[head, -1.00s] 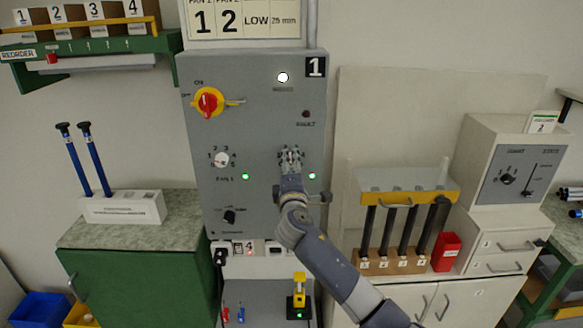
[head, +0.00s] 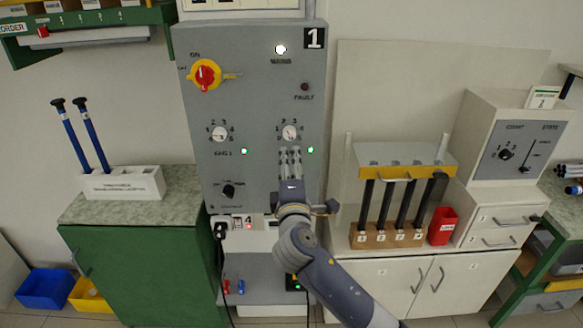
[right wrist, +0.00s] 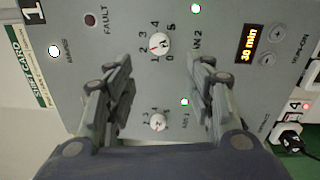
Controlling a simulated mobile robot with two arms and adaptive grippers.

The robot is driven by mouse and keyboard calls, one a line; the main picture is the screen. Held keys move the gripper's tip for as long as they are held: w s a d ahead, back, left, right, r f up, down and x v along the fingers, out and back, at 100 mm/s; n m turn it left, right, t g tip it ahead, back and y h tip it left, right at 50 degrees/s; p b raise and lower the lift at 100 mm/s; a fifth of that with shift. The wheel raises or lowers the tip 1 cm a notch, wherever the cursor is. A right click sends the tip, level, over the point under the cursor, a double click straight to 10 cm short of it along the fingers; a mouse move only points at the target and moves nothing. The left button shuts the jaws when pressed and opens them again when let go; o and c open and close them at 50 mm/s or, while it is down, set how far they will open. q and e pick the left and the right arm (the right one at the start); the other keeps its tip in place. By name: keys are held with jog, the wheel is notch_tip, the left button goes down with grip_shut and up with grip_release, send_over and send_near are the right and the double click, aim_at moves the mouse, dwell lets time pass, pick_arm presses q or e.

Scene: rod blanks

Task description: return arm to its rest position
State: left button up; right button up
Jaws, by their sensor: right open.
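My right gripper (head: 290,162) is in front of the grey control panel (head: 255,60), just below the right-hand fan knob (head: 290,132). In the right wrist view my right gripper (right wrist: 158,88) has its fingers spread apart with nothing between them. The right-hand fan knob shows clear of the fingers in the right wrist view (right wrist: 159,45). The left-hand fan knob (head: 219,133) is to the left on the panel. A green lamp (head: 310,150) is lit beside the right-hand knob. My left gripper is not in view.
A red-and-yellow main switch (head: 206,75) is at the panel's upper left. To the right, black rods (head: 385,210) stand in a wooden block beside a red bin (head: 443,226). To the left, a white holder (head: 122,184) with two blue-handled tools stands on a green cabinet (head: 135,275).

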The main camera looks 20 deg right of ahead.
jog(key=shift+s, duration=0.15)
jog(key=shift+f, duration=0.15)
notch_tip(320, 180, down, 30)
jog(key=s+d+m+g+y+b, duration=0.1)
jog(key=s+m+g+y+b, duration=0.15)
jog(key=g, duration=0.25)
jog(key=s+f+m+g+b, duration=0.1)
jog(key=s+f+g, duration=0.1)
jog(key=s+f, duration=0.35)
jog(key=s+d+f+g, duration=0.1)
jog(key=s+f, duration=0.1)
jog(key=f, duration=0.7)
jog(key=s+f+m+g+b, duration=0.1)
jog(key=s+f+g, duration=0.1)
jog(key=s+f, duration=0.35)
jog(key=s+d+f+m+g+y+b, duration=0.1)
jog(key=s+f+m+g+y+b, duration=0.2)
jog(key=s+f, duration=1.55)
jog(key=s+f+m+g, duration=0.2)
jog(key=s+f+m, duration=0.1)
jog(key=s, duration=0.9)
jog(key=s+d+f+m+g, duration=0.1)
jog(key=s+f+m+g, duration=0.1)
jog(key=s+f, duration=0.4)
jog(key=s+m, duration=0.1)
jog(key=s, duration=0.4)
jog(key=shift+s+h, duration=0.35)
jog(key=shift+s, duration=0.05)
jog(key=shift+o, duration=0.2)
jog(key=shift+f, duration=0.1)
